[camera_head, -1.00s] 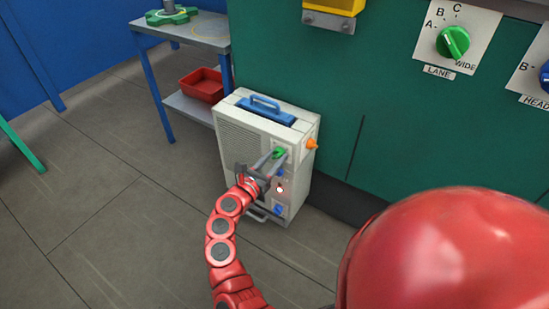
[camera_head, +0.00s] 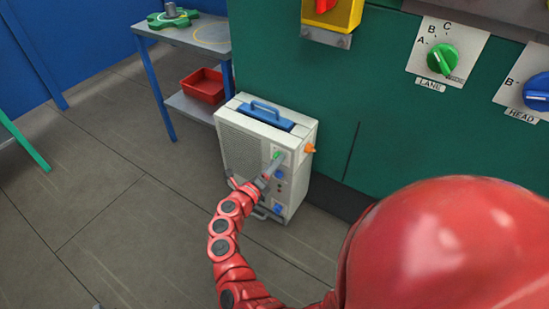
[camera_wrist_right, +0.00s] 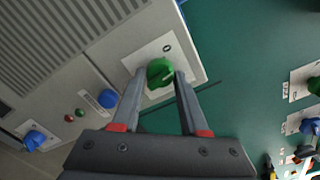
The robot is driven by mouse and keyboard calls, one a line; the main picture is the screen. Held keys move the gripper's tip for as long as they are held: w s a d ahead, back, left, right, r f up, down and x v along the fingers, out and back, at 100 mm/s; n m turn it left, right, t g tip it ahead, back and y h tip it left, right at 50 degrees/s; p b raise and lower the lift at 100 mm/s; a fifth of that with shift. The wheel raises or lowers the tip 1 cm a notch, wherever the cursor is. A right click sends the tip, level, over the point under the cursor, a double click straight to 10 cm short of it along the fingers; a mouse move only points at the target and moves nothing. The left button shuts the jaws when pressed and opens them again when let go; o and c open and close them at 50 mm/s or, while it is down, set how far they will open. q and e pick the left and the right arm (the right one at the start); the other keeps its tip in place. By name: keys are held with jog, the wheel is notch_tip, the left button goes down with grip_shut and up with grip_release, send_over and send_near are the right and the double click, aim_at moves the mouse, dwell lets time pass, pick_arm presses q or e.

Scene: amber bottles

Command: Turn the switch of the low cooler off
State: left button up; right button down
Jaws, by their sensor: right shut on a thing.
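The low cooler (camera_head: 250,140) is a pale box with a blue top handle, standing on the floor against the green cabinet. Its green switch (camera_head: 276,155) sits on a white plate high on the front panel. In the right wrist view the green switch (camera_wrist_right: 160,72) lies between the two fingers of my right gripper (camera_wrist_right: 159,80), which is shut on it. In the head view the right gripper (camera_head: 272,163) reaches the switch from below left, and its fingers overlap, partly hiding the switch. My left gripper is not in view.
Lower on the panel are a blue knob (camera_wrist_right: 107,98), small indicators and another blue knob (camera_wrist_right: 35,139). An orange knob (camera_head: 309,149) sticks out from the cooler's side. The cabinet carries a green LANE dial (camera_head: 442,59). A side table (camera_head: 205,33) stands behind; floor at left is clear.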

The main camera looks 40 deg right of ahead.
jog(key=shift+n+p, duration=2.6)
jog(key=shift+n, duration=0.8)
jog(key=shift+c, duration=2.2)
grip_release()
jog(key=shift+a, duration=0.1)
jog(key=p+v, duration=0.1)
jog(key=v, duration=1.6)
jog(key=shift+a, duration=0.15)
